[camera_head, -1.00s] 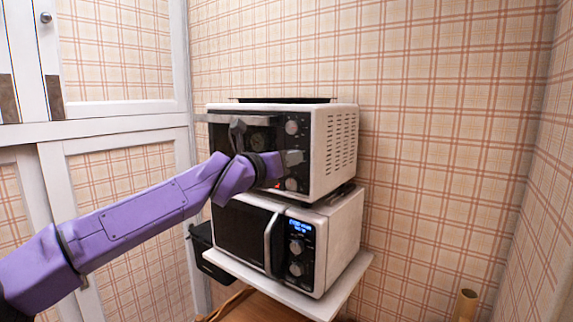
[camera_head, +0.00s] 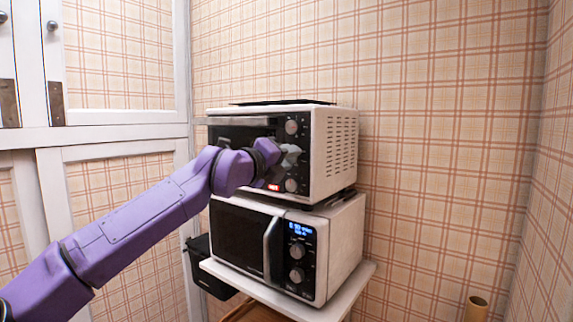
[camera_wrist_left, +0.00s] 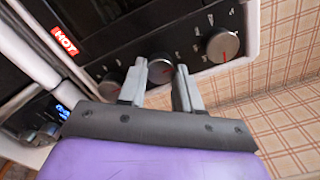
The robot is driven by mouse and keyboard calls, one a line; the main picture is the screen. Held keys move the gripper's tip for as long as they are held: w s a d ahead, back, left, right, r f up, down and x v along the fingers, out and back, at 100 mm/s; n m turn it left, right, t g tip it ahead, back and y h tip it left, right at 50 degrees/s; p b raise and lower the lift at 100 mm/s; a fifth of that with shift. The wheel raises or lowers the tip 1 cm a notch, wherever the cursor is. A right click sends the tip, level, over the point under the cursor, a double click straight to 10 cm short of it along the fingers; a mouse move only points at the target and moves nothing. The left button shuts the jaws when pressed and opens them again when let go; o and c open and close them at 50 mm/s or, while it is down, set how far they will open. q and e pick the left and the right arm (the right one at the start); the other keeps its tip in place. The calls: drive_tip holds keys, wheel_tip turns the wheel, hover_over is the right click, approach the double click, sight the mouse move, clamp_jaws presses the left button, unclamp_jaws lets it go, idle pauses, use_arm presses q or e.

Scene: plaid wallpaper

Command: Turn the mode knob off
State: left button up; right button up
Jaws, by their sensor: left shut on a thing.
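A white toaster oven (camera_head: 335,150) with a dark front stands on a microwave. Its control panel has a top knob (camera_head: 291,127), a bottom knob (camera_head: 291,186) and a middle knob that my left gripper hides in the head view. My left gripper (camera_head: 290,156) reaches in from the left. In the left wrist view, the fingers of my left gripper (camera_wrist_left: 160,82) are shut on the middle knob (camera_wrist_left: 160,68), one on each side. The knob has a red pointer line. The top knob (camera_wrist_left: 222,45) and the bottom knob (camera_wrist_left: 111,86) are free. My right gripper is out of view.
The microwave (camera_head: 335,250) with a lit blue display stands below on a white shelf (camera_head: 345,295). A red HOT label (camera_wrist_left: 64,41) is on the oven front. White cabinet doors (camera_head: 110,130) are at left. Plaid wall fills the right side.

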use_arm(q)
drive_tip(key=shift+f, duration=0.1)
idle(0.5)
drive_tip(key=o, duration=1)
drive_tip(key=shift+o, duration=0.2)
drive_tip(key=b+v, duration=0.3)
drive_tip(key=shift+f, duration=0.3)
drive_tip(key=b+v, duration=0.3)
drive_tip(key=v, duration=0.4)
drive_tip(key=shift+s+r, duration=0.2)
drive_tip(key=shift+r, duration=0.15)
drive_tip(key=shift+a, duration=0.1)
